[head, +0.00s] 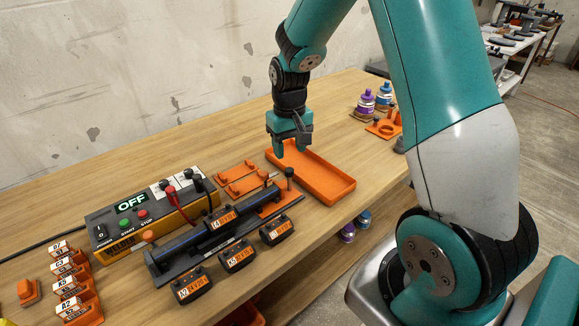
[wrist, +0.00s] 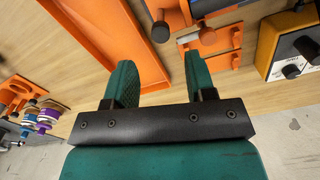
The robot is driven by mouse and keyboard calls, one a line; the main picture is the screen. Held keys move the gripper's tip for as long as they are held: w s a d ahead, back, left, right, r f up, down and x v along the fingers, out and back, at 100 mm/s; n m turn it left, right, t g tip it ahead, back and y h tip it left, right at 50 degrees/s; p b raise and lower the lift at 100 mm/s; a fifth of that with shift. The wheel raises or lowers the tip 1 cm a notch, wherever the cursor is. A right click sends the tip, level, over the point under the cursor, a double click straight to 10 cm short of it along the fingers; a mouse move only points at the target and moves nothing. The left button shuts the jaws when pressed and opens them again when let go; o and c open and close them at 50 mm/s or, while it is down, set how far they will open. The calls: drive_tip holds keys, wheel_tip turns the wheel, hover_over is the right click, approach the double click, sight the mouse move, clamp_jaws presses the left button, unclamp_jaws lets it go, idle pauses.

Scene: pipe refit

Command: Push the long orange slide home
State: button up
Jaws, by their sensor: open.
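An orange slide plate (head: 278,200) with an upright dark knob (head: 289,173) sits at the right end of the long dark pipe fixture (head: 197,240). I take it to be the long orange slide; its travel cannot be judged from here. In the wrist view the knob (wrist: 160,31) and part of the orange plate (wrist: 176,18) show at the top, beyond my fingers. My gripper (head: 291,147) is open and empty, above the bench near the tray's left end, behind the knob and apart from it. Its two teal fingers show in the wrist view (wrist: 158,66).
An empty orange tray (head: 335,195) lies right of the slide. Orange brackets (head: 241,178) lie behind the fixture. A control box (head: 150,215) reading OFF stands left. Labelled black blocks (head: 237,256) line the front. Purple-capped bottles (head: 366,101) stand at the far right.

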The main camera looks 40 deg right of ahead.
sight(289, 169)
wheel_tip(289, 169, down, 6)
drive_tip(key=shift+f, duration=0.15)
drive_tip(key=shift+c, duration=0.4)
clamp_jaws()
